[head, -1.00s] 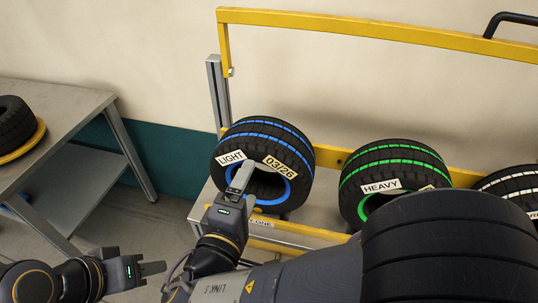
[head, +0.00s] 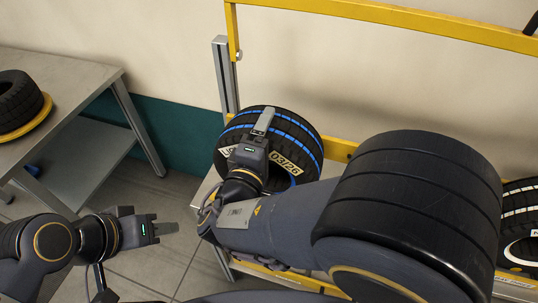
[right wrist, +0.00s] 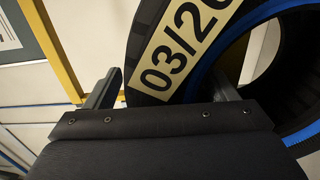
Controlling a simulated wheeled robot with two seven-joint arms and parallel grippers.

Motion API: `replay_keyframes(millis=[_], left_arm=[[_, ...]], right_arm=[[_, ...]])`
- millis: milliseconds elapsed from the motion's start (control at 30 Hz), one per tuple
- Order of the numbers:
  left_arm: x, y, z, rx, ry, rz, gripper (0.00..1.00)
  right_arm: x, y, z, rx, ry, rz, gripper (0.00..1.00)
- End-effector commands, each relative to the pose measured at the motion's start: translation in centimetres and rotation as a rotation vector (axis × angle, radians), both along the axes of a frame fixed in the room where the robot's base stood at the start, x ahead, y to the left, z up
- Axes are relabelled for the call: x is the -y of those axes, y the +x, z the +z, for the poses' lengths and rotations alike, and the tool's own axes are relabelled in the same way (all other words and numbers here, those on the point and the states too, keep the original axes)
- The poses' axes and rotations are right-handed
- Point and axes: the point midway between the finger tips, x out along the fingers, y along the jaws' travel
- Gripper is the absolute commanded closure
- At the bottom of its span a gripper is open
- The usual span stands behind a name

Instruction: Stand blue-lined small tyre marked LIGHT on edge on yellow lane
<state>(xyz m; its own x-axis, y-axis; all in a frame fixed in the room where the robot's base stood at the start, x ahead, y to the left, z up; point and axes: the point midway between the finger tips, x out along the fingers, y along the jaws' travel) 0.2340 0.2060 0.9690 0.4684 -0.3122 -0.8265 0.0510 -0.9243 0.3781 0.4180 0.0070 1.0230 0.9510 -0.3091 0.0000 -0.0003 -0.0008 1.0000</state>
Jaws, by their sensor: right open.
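The blue-lined tyre (head: 300,130) stands on edge on the rack at centre, with a pale 03/26 label and a partly hidden label beginning "LI". My right gripper (head: 264,122) is in front of it and hides part of its face. In the right wrist view, the right gripper (right wrist: 162,90) is open, one finger outside the tyre (right wrist: 145,60) and the other over its blue-rimmed hole. Contact cannot be told. My left gripper (head: 167,228) hangs empty left of the rack, seen edge-on. I cannot make out a yellow lane.
A yellow frame (head: 380,20) rises behind the rack. A white-lined tyre (head: 520,215) stands at the far right; my right arm covers the space between. A table (head: 75,85) at left bears a black tyre (head: 15,98) on a yellow disc (head: 32,122).

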Motion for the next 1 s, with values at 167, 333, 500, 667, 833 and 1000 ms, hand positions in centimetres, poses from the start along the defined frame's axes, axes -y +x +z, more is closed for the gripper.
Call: replay_keyframes(millis=[167, 333, 500, 667, 833, 1000], left_arm=[[0.01, 0.00, -0.01, 0.000, 0.000, 0.000, 0.64], [0.00, 0.00, -0.02, 0.000, 0.000, 0.000, 0.64], [0.01, 0.00, -0.01, 0.000, 0.000, 0.000, 0.64], [0.00, 0.00, -0.02, 0.000, 0.000, 0.000, 0.64], [0.01, 0.00, -0.01, 0.000, 0.000, 0.000, 0.64], [0.00, 0.00, 0.02, 0.000, 0.000, 0.000, 0.64]], right_arm=[[0.01, 0.10, -0.03, 0.000, 0.000, 0.001, 0.21], [0.00, 0.07, -0.02, 0.000, 0.000, 0.000, 0.38], [0.01, 0.06, -0.02, 0.000, 0.000, 0.000, 0.61], [0.01, 0.05, -0.01, 0.000, 0.000, 0.000, 0.82], [0.01, 0.05, -0.01, 0.000, 0.000, 0.000, 1.00], [-0.03, 0.07, 0.25, 0.007, 0.002, 0.000, 1.00]])
